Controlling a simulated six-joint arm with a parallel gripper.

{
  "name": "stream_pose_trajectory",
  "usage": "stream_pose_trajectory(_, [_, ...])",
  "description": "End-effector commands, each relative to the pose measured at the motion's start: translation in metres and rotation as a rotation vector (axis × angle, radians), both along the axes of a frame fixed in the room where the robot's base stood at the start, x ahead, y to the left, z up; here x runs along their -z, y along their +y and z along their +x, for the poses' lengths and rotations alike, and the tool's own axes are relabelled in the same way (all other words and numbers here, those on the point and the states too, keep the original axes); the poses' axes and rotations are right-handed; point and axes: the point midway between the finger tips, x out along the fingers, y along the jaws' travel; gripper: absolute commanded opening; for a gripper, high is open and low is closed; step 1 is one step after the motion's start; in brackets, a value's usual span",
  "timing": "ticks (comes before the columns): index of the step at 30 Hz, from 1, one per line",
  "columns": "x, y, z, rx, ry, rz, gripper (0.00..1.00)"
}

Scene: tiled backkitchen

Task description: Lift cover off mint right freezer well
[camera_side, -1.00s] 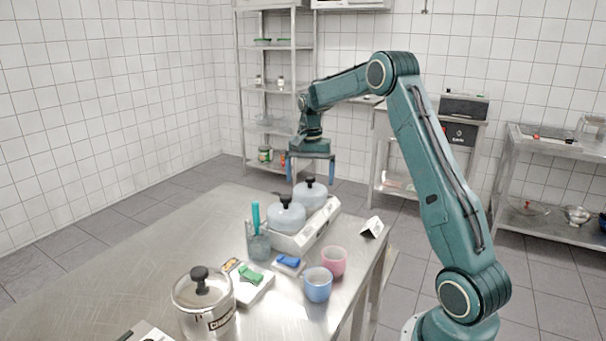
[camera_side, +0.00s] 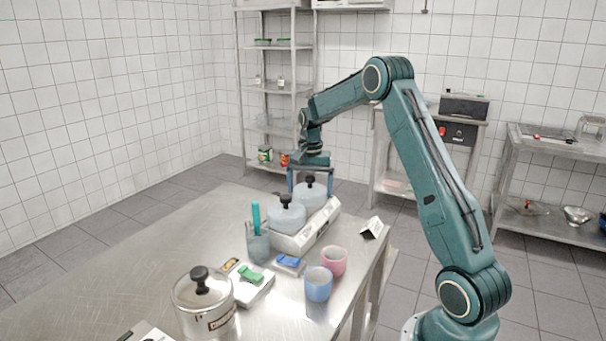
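A white freezer unit (camera_side: 304,238) stands on the steel table with two pale grey domed covers on its wells, each with a black knob. One cover (camera_side: 286,216) is nearer the camera. The other cover (camera_side: 309,196) is farther back. I cannot tell the mint well, as both covers are on. My gripper (camera_side: 310,184) points down over the far cover, its blue fingers apart on either side of the black knob (camera_side: 309,180). It is open, and no contact with the knob can be made out.
A glass with a teal tool (camera_side: 257,240), blue cup (camera_side: 318,284), pink cup (camera_side: 334,261), steel pot (camera_side: 203,303), green item (camera_side: 250,275), blue item (camera_side: 289,261) and small white sign (camera_side: 373,228) stand around the unit. The table's left side (camera_side: 130,235) is clear.

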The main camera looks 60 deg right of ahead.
Motion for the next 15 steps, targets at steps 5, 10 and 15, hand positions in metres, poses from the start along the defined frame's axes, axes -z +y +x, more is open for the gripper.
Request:
stream_pose_trajectory(5, [-0.0003,-0.0001,0.0000,0.000,0.000,0.000,0.70])
stream_pose_trajectory(10, [-0.0009,-0.0002,0.0001,0.000,0.000,-0.001,0.70])
stream_pose_trajectory(15, [-0.0066,-0.0003,0.0003,0.000,-0.001,-0.001,0.70])
